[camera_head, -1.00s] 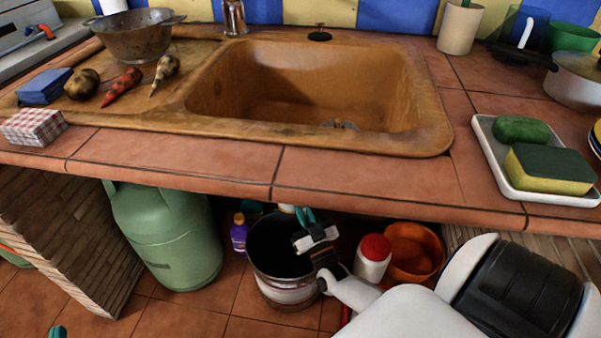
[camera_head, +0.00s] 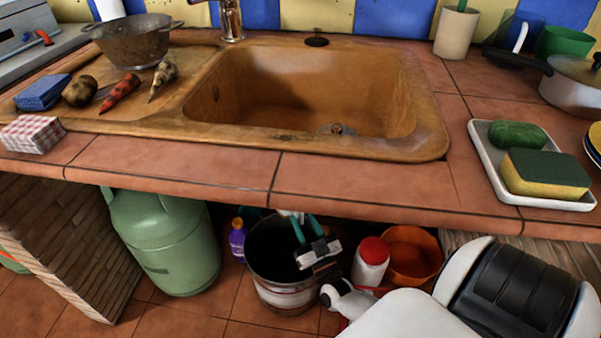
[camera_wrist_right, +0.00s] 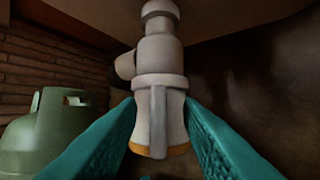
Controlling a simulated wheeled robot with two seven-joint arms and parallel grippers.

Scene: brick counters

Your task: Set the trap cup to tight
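The trap cup (camera_wrist_right: 159,120) is a pale grey-white ribbed cup with an orange-brown lower rim. It hangs upright below a white pipe in the right wrist view. In the head view only a small white bit of the trap shows under the counter edge, above the black bucket. My right gripper (camera_head: 309,229) is under the counter, its teal fingers pointing up and spread. In the wrist view the fingers (camera_wrist_right: 160,110) stand on either side of the cup, very near its sides. I cannot tell whether they touch it. My left gripper is not in view.
A green gas bottle (camera_head: 165,245) and purple bottle (camera_head: 238,238) are left; a red-lidded jar (camera_head: 370,265) and orange bowl (camera_head: 413,252) are right. The tiled counter edge (camera_head: 170,168) overhangs them.

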